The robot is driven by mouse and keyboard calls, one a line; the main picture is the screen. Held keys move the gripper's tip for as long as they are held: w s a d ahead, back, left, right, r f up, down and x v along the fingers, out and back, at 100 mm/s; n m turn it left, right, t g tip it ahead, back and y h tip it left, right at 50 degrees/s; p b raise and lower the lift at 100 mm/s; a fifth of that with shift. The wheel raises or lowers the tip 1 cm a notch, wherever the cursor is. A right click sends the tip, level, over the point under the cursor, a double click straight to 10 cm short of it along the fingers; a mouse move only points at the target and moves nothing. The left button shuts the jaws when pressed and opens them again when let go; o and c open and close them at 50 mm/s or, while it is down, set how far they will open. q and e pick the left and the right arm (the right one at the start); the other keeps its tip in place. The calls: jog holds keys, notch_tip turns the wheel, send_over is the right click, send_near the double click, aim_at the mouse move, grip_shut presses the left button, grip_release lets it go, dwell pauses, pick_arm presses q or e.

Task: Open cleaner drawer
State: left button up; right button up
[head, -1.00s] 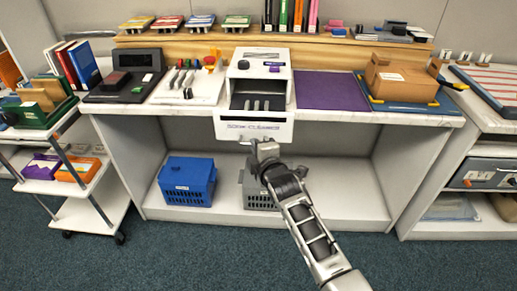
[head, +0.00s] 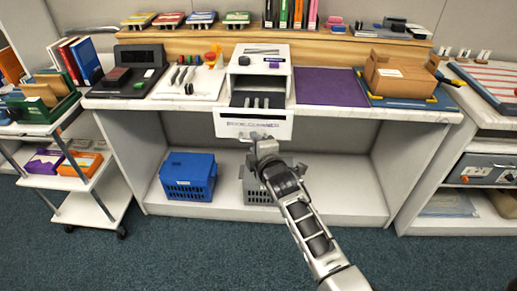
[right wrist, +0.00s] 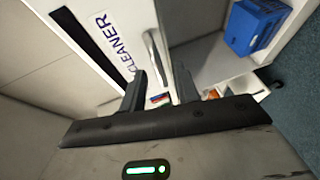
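The white cleaner unit (head: 243,66) stands on the middle of the counter. Its drawer front (head: 232,127) sticks out past the counter edge. The dark inside, with several grey items (head: 257,103), shows behind it. My right gripper (head: 254,140) is just below and in front of the drawer front. In the right wrist view, the front bears the word CLEANER (right wrist: 112,45) and a pale bar handle (right wrist: 153,52). The two fingers of my right gripper (right wrist: 159,82) are apart, with the handle's near end between them in the picture. Contact cannot be told. My left gripper is out of view.
A purple mat (head: 331,87) and a cardboard box (head: 400,75) are right of the unit; a tool board (head: 188,88) is left. A blue crate (head: 188,177) and a grey crate (head: 258,190) sit on the lower shelf. A cart (head: 90,205) stands at left.

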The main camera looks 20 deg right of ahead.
jog(key=v, duration=1.5)
jog(key=shift+s+p, duration=0.4)
jog(key=s+a+f+m+g+y, duration=0.2)
jog(key=s+f+m+g, duration=0.3)
jog(key=s+f+m, duration=0.8)
jog(key=s+a+m, duration=0.1)
jog(key=s, duration=0.2)
jog(key=shift+m, duration=0.4)
